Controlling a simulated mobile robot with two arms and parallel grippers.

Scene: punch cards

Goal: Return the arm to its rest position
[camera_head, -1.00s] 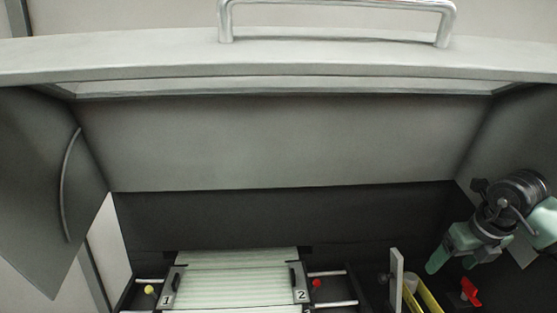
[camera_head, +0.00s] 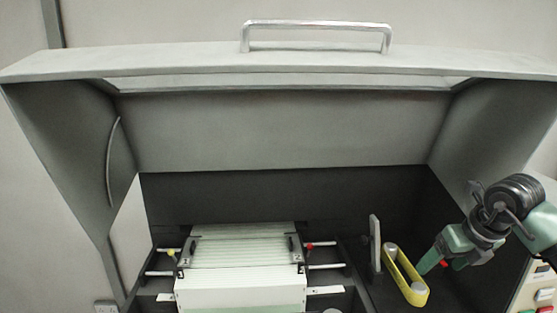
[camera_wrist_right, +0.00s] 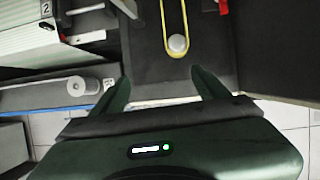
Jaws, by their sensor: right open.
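My right gripper (camera_head: 432,264) is open, at the right of the head view, at the end of my green and black right arm (camera_head: 500,210). Its fingers point down and left, beside the right edge of a yellow oblong loop (camera_head: 419,293). In the right wrist view the two dark green fingers (camera_wrist_right: 161,82) are spread wide with nothing between them. The yellow loop shows ahead of them there, with a pale round knob (camera_wrist_right: 178,43) at its near end. My left gripper is not in view.
A raised grey lid (camera_head: 280,130) with a metal handle (camera_head: 318,24) stands over an open dark machine. Inside is a stack of pale striped sheets (camera_head: 240,280) between rails. An upright grey plate (camera_head: 375,243) stands left of the yellow loop. Coloured buttons (camera_head: 545,295) sit at lower right.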

